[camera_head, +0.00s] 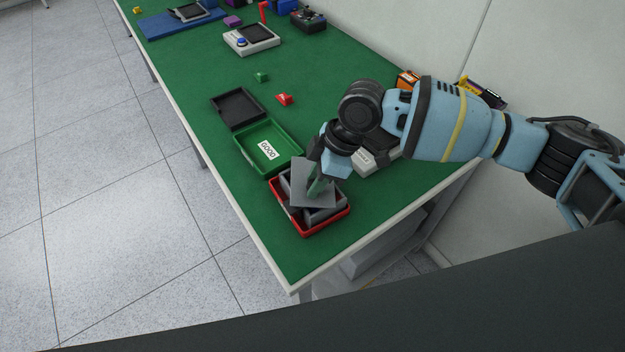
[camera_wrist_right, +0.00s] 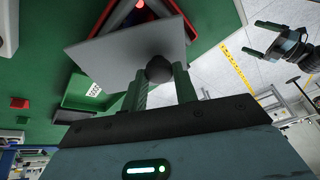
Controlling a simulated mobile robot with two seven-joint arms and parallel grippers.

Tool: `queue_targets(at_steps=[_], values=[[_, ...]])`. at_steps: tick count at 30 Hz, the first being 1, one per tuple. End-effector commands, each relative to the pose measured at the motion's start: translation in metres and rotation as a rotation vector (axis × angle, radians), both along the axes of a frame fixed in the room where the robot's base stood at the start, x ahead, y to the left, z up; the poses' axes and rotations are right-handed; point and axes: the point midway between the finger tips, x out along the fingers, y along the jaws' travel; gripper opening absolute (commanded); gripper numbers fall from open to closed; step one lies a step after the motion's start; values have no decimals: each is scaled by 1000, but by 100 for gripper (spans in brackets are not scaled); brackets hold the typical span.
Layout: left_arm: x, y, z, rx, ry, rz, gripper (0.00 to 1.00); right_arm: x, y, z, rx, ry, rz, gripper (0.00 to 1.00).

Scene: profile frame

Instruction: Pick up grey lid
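The grey lid (camera_head: 309,182) is a flat square plate with a dark round knob, also seen in the right wrist view (camera_wrist_right: 125,57). It sits tilted over the red crate (camera_head: 318,229), which holds other grey parts (camera_head: 325,213). My right gripper (camera_head: 316,185) comes down on the lid from above. In the right wrist view its two green fingers (camera_wrist_right: 159,80) are closed on either side of the knob. Whether the lid still touches the parts below is hard to tell. My left gripper (camera_wrist_right: 264,40) shows only in the right wrist view, fingers apart and empty.
A green crate (camera_head: 243,155) with a white label and a black tray (camera_head: 237,124) stand beside the red crate. A grey-white device (camera_head: 372,160) lies partly under my right arm. Small green (camera_head: 262,77) and red (camera_head: 284,99) pieces lie farther back. The table's near corner is clear.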

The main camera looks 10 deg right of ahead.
Motion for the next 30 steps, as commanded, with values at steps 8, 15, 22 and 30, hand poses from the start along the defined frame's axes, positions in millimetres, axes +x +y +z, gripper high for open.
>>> queue_targets(at_steps=[8, 15, 22, 30], values=[[0, 0, 0, 0, 1, 0, 100, 0, 0, 0, 0, -1, 0, 0], [-1, 0, 0, 0, 1, 0, 100, 0, 0, 5, 1, -1, 0, 0], [-1, 0, -1, 0, 4, 1, 100, 1, 0, 31, 1, -4, 1, 0], [3, 0, 4, 0, -7, 0, 100, -46, 27, 42, 2, -3, 9, 0]])
